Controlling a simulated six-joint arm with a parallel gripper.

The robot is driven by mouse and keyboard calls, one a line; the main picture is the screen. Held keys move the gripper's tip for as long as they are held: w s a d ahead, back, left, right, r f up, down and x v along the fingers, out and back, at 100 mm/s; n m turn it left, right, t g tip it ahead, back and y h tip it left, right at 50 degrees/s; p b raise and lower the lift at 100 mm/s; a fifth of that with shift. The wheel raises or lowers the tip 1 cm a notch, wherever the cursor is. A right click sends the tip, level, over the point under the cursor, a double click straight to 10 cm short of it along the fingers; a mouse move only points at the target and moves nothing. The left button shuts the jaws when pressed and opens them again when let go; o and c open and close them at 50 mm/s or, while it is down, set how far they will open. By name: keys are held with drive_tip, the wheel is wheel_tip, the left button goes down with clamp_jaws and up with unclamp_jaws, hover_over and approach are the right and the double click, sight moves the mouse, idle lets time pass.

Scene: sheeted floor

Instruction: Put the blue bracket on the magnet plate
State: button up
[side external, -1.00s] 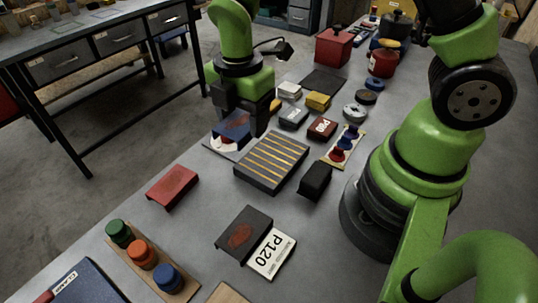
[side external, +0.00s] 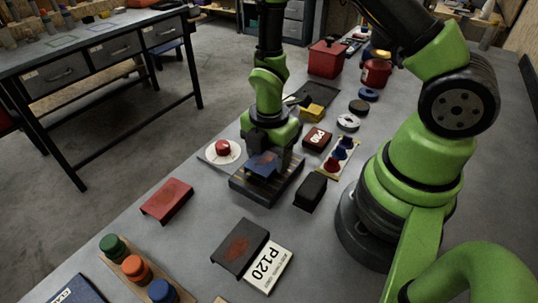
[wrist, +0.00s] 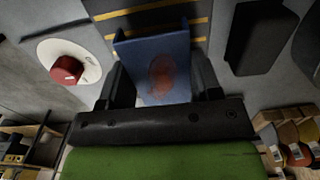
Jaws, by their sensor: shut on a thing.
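The blue bracket (side external: 262,166) has a reddish-brown patch on its face. My gripper (wrist: 162,78) is shut on it, one finger on each side, in the wrist view. The magnet plate (side external: 249,190) is a dark block with yellow stripes. It also shows at the top of the wrist view (wrist: 105,10). The bracket is over the magnet plate in the side view. I cannot tell whether it touches the plate. My gripper and the bracket hide much of the plate.
A red knob (side external: 222,147) on a white disc stands left of the plate. A black block (side external: 311,192) is close on the right. A red bracket (side external: 167,200) and a dark bracket (side external: 240,247) lie nearer the camera. A strip with coloured knobs (side external: 339,158) is behind the black block.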

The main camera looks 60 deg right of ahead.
drive_tip(key=shift+f, duration=0.2)
drive_tip(key=shift+f, duration=0.15)
drive_tip(key=o, duration=1.1)
drive_tip(key=shift+c, duration=0.2)
wheel_tip(320, 180, up, 12)
wheel_tip(320, 180, up, 11)
drive_tip(key=m+t, duration=0.4)
drive_tip(key=m, duration=0.7)
hover_over(269, 156)
drive_tip(key=s, duration=0.4)
drive_tip(key=s+a+r+m+t+y, duration=0.2)
drive_tip(key=s+r+m, duration=0.3)
drive_tip(key=m, duration=0.6)
drive_tip(key=shift+s+r+t, duration=0.25)
drive_tip(key=shift+s+t, duration=0.35)
